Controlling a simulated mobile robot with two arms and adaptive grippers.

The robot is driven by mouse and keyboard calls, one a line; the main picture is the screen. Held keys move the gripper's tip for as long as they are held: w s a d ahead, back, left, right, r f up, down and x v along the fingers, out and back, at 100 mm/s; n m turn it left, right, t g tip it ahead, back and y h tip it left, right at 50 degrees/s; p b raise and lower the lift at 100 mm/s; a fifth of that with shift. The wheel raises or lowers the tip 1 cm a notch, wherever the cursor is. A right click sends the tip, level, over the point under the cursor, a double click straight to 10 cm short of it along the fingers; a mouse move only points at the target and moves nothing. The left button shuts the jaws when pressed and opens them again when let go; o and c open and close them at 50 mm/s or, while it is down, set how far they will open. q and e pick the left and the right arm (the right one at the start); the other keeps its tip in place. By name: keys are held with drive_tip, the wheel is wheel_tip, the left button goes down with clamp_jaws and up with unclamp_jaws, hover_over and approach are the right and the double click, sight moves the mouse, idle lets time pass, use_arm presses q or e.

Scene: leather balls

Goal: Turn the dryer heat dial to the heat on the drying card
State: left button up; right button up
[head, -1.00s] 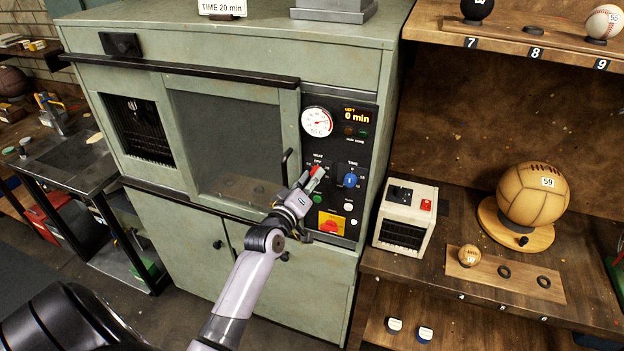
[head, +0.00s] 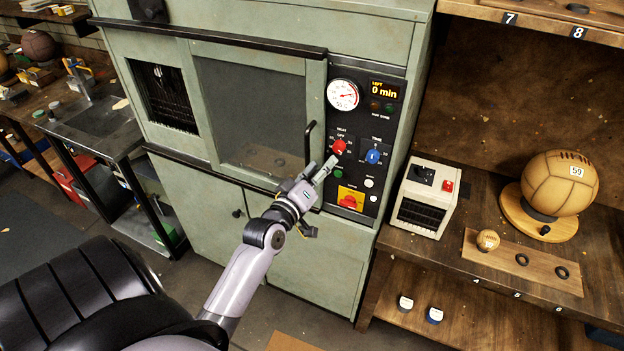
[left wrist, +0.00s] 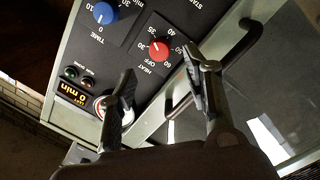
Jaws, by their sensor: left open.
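The dryer is a green cabinet (head: 190,200) with a black control panel. Its red heat dial (head: 339,146) sits left of the blue time dial (head: 373,156). In the left wrist view the red dial (left wrist: 159,48) shows between and beyond the open fingers (left wrist: 160,82), with nothing held. The drying card is out of view.
A black door handle (head: 309,145) stands out left of the heat dial. Below are green and white buttons and a red switch on a yellow plate (head: 350,199). A white box (head: 425,197) and a large ball (head: 558,184) stand on the right shelf.

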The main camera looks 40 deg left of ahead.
use_arm(q)
drive_tip(key=s, duration=0.5)
drive_tip(key=shift+d, duration=0.35)
